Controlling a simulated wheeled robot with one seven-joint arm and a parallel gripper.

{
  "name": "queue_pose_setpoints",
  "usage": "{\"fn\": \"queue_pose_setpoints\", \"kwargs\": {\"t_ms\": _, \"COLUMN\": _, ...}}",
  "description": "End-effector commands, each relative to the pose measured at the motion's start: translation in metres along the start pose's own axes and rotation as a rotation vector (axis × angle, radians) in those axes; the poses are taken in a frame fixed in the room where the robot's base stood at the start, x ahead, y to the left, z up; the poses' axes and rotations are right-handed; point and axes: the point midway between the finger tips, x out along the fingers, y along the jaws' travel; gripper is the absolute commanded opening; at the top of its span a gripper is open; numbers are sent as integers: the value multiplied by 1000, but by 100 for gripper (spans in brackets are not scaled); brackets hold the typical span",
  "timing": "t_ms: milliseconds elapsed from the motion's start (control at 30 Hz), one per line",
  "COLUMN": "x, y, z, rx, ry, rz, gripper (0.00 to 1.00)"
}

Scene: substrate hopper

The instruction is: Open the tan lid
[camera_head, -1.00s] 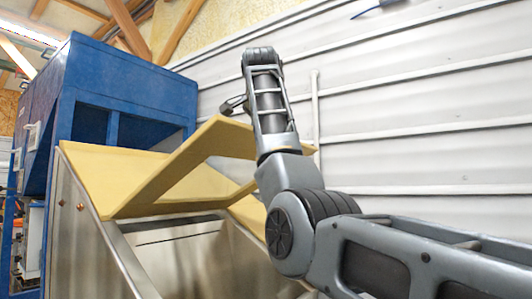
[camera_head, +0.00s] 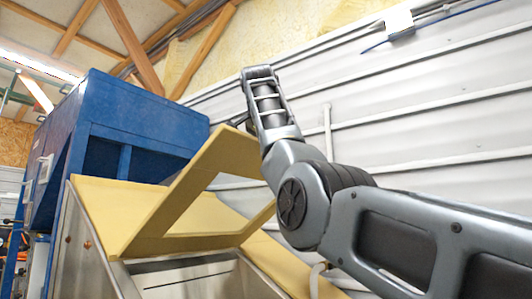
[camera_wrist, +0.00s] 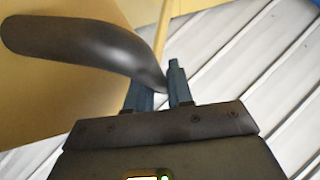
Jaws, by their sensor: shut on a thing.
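In the wrist view, part of a tan surface (camera_wrist: 50,125) shows at the left. A dark curved handle (camera_wrist: 90,45) runs in from the left to my gripper (camera_wrist: 162,85). My gripper is shut on the handle, with the handle's end between the fingers. In the head view my arm hides the lid's right edge, and the fingers are hard to make out.
A blue machine (camera_head: 130,130) stands behind the hopper at the left. A white ribbed wall (camera_head: 430,120) rises close behind my arm. A pale vertical pipe (camera_head: 328,140) runs up the wall.

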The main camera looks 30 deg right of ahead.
Motion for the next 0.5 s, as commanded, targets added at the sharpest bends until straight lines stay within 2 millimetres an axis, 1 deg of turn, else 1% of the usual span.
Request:
{"fn": "queue_pose_setpoints", "kwargs": {"t_ms": 67, "x": 2, "y": 1, "z": 2, "rx": -2, "ry": -3, "rz": 3, "gripper": 0}}
{"fn": "queue_pose_setpoints", "kwargs": {"t_ms": 100, "x": 2, "y": 1, "z": 2, "rx": -2, "ry": -3, "rz": 3, "gripper": 25}}
{"fn": "queue_pose_setpoints", "kwargs": {"t_ms": 267, "x": 2, "y": 0, "z": 1, "rx": -1, "ry": -2, "rz": 2, "gripper": 40}}
{"fn": "queue_pose_setpoints", "kwargs": {"t_ms": 300, "x": 1, "y": 0, "z": 1, "rx": -1, "ry": -2, "rz": 1, "gripper": 42}}
{"fn": "queue_pose_setpoints", "kwargs": {"t_ms": 500, "x": 1, "y": 0, "z": 1, "rx": 0, "ry": -1, "rz": 1, "gripper": 42}}
